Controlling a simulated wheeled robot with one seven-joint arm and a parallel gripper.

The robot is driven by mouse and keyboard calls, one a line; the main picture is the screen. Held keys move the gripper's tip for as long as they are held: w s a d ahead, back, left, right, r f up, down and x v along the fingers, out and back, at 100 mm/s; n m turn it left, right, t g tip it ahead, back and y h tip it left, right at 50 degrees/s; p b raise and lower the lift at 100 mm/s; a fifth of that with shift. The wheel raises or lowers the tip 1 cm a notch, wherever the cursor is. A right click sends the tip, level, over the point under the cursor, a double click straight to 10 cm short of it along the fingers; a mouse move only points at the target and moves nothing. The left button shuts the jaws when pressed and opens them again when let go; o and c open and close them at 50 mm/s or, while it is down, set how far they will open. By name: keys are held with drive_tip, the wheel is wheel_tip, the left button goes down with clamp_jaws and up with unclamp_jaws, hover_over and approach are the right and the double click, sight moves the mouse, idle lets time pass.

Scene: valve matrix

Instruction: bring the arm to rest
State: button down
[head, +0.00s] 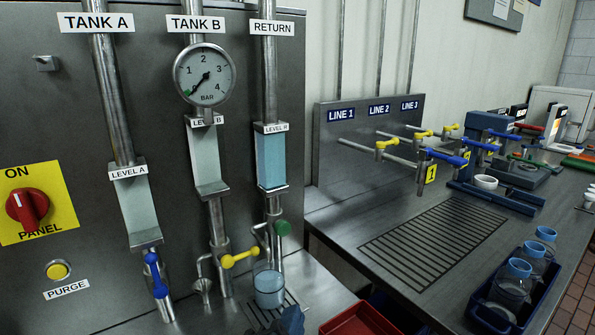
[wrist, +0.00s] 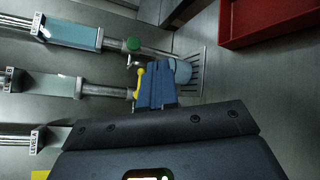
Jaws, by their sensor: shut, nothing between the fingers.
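My gripper (wrist: 157,82) shows in the wrist view as two blue fingers closed against each other, with nothing between them. In the head view only a dark blue tip of my gripper (head: 291,318) shows at the bottom edge, in front of the glass beaker (head: 269,287). The beaker (wrist: 183,72) also shows just beyond the fingers in the wrist view. The fingers partly cover the yellow valve handle (wrist: 140,78) there; I cannot tell whether they touch anything. In the head view that yellow handle (head: 240,258) is clear of the gripper.
A blue-handled valve (head: 157,275) and a green knob (head: 283,228) are near the beaker. A red tray (head: 360,321) lies right of the gripper. The line panel (head: 370,130) has several protruding valves. A blue crate (head: 487,310) holds jars at the right.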

drive_tip(key=s+d+f+m+y, duration=0.1)
drive_tip(key=s+d+f, duration=0.1)
drive_tip(key=f, duration=0.1)
drive_tip(key=s+d+f+m+g, duration=0.1)
drive_tip(key=s+d+f, duration=0.1)
drive_tip(key=f, duration=0.1)
drive_tip(key=s+d+f+m+y, duration=0.1)
drive_tip(key=s+d+f, duration=0.1)
drive_tip(key=f, duration=0.2)
drive_tip(key=shift+s+d+f+g+y, duration=0.1)
drive_tip(key=shift+s+d+g+y, duration=0.05)
drive_tip(key=shift+s+g+y, duration=0.2)
drive_tip(key=s+d+f+m+y, duration=0.1)
drive_tip(key=s+d+f+m, duration=0.15)
drive_tip(key=s, duration=0.25)
drive_tip(key=s+d+f+m+y, duration=0.1)
drive_tip(key=s+d+m, duration=0.2)
drive_tip(key=s, duration=0.1)
drive_tip(key=s+d+r+m, duration=0.3)
drive_tip(key=s+m, duration=0.1)
drive_tip(key=s, duration=0.2)
drive_tip(key=s+d+r+m+t+h, duration=0.1)
drive_tip(key=s+d+r+m, duration=0.2)
drive_tip(key=s+d+m, duration=0.1)
drive_tip(key=s+d+r+m+h, duration=0.1)
drive_tip(key=s+d+r+m, duration=0.2)
drive_tip(key=s+m, duration=0.3)
drive_tip(key=s, duration=0.3)
drive_tip(key=shift+d, duration=0.35)
